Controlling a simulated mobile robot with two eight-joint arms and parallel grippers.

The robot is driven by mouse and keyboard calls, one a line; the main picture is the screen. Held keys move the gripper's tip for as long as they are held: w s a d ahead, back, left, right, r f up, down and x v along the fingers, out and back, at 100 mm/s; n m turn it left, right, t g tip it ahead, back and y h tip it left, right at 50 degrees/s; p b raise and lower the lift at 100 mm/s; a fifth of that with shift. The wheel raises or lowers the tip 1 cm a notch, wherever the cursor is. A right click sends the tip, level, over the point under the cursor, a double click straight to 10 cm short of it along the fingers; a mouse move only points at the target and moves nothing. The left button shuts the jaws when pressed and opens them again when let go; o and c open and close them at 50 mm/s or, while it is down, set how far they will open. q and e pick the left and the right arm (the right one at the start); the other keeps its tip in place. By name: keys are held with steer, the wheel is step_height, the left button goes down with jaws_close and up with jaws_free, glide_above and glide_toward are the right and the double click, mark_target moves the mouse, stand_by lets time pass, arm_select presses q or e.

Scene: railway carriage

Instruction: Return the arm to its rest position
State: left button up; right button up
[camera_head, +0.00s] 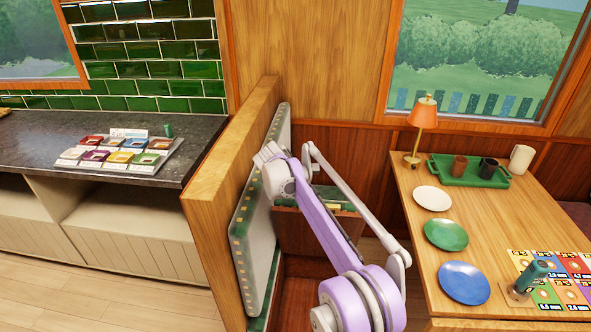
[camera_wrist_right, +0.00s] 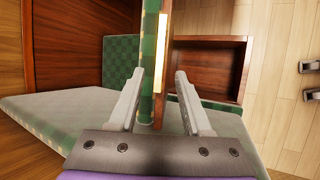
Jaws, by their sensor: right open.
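My right arm (camera_head: 330,215), purple and grey, rises from the bottom of the head view and bends beside the wooden partition, over the bench seat. Its gripper cannot be made out there. In the right wrist view my right gripper (camera_wrist_right: 161,76) has its two grey fingers apart. I see nothing held between them. A green checked upholstered edge (camera_wrist_right: 150,50) shows beyond and between the fingers; I cannot tell whether they touch it. My left gripper is in neither view.
The wooden partition (camera_head: 215,185) and grey seat back (camera_head: 258,215) stand close to the arm. The table (camera_head: 405,185) at right bears a lamp (camera_head: 423,120), green tray (camera_head: 468,178) and plates. A dark counter (camera_head: 30,140) is at left. Wooden floor (camera_wrist_right: 275,70) shows right of the gripper.

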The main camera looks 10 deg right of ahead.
steer(key=s+d+r+m+y, duration=0.2)
steer(key=s+m, duration=0.1)
steer(key=s, duration=0.8)
steer(key=s+d+r+m+y, duration=0.1)
steer(key=s+r+m, duration=0.25)
steer(key=s, duration=0.65)
steer(key=s+f+m+t+y, duration=0.1)
steer(key=s+f+m, duration=0.2)
steer(key=s, duration=0.8)
steer(key=s+f+m+t+y, duration=0.1)
steer(key=s+f+m, duration=0.3)
steer(key=s+f, duration=0.4)
steer(key=s, duration=0.3)
steer(key=shift+s+a+f+y, duration=0.2)
steer(key=shift+a+y, duration=0.2)
